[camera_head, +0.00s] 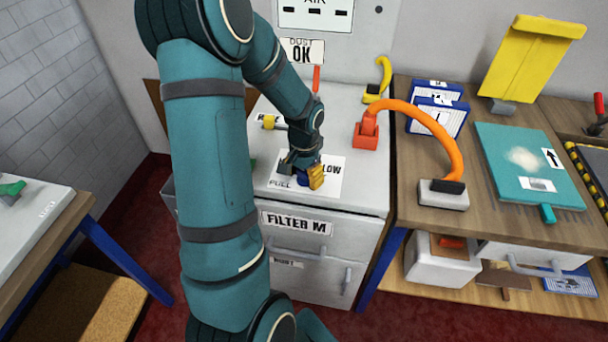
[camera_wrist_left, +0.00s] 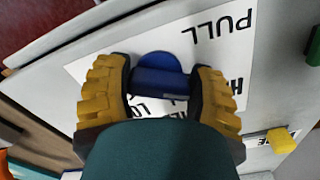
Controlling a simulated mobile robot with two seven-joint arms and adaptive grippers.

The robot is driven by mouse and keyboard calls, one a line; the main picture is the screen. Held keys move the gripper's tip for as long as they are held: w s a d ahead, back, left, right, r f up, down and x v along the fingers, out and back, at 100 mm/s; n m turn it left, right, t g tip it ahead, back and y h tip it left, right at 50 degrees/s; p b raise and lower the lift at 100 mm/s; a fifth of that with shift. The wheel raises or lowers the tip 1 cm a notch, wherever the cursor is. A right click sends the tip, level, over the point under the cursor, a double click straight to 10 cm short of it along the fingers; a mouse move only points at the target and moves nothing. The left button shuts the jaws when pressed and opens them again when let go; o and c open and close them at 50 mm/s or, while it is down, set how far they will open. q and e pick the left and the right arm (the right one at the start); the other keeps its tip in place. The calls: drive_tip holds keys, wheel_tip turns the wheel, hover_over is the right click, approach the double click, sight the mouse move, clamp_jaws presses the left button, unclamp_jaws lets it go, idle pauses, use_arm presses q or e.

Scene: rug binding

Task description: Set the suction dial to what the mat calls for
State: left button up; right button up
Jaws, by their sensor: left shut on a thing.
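The suction dial is a blue knob (camera_head: 302,182) on a white label plate (camera_head: 328,187), on top of the grey-white cabinet. The plate shows LOW at right and a word like FULL or PULL at front left; my arm hides other lettering. My left gripper (camera_head: 308,177) is shut on the dial from above. In the left wrist view, its yellow-padded fingers (camera_wrist_left: 158,90) stand either side of the blue dial (camera_wrist_left: 158,62). A teal mat (camera_head: 510,150) with a pale dusty patch, a small label and an arrow card lies on the right bench. Its small label is unreadable. My right gripper is not in view.
The cabinet front (camera_head: 335,228) carries a FILTER M sign. An orange hose (camera_head: 432,125) arches from a red block to the bench. A DUST OK sign (camera_head: 303,50) is behind. Blue-edged cards (camera_head: 438,117) and a yellow stand (camera_head: 527,60) are on the bench.

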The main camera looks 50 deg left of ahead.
sight(304, 173)
use_arm(q)
drive_tip(key=shift+a+r, duration=0.1)
drive_tip(key=o, duration=1.2)
wheel_tip(304, 173, up, 12)
idle(0.4)
